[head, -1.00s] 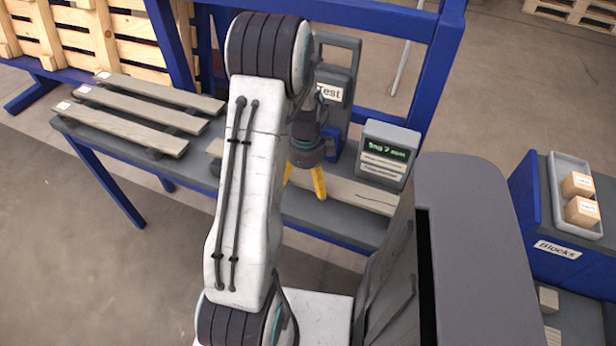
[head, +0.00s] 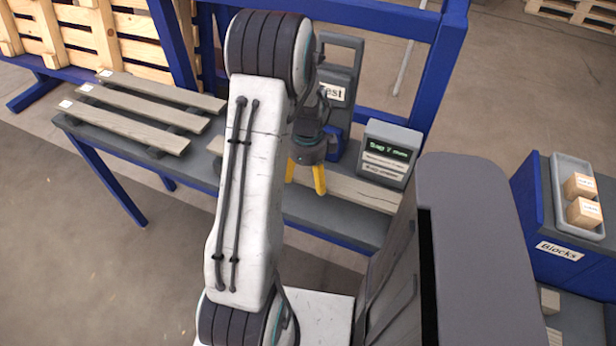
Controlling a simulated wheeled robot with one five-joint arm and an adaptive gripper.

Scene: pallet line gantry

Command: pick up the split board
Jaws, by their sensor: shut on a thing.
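A grey-brown board (head: 360,191) lies across the blue-framed bench, in front of the test stand. My arm hides its middle part, and its left end shows just left of my arm. No split is visible on it at this size. My gripper (head: 305,184) points down at this board with its yellow fingers, one on each side, and is shut on it. The board appears to be still at bench height; I cannot tell whether it is clear of the surface. Several similar tagged boards, such as the front one (head: 125,128), lie on supports at the bench's left.
A grey test stand (head: 338,75) rises just behind my gripper. A display box (head: 388,153) reading "Sag 7 mm" stands close to its right. Blue frame posts (head: 440,75) stand behind. A blue "Blocks" stand (head: 530,215) with a grey tray (head: 562,165) is at the right.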

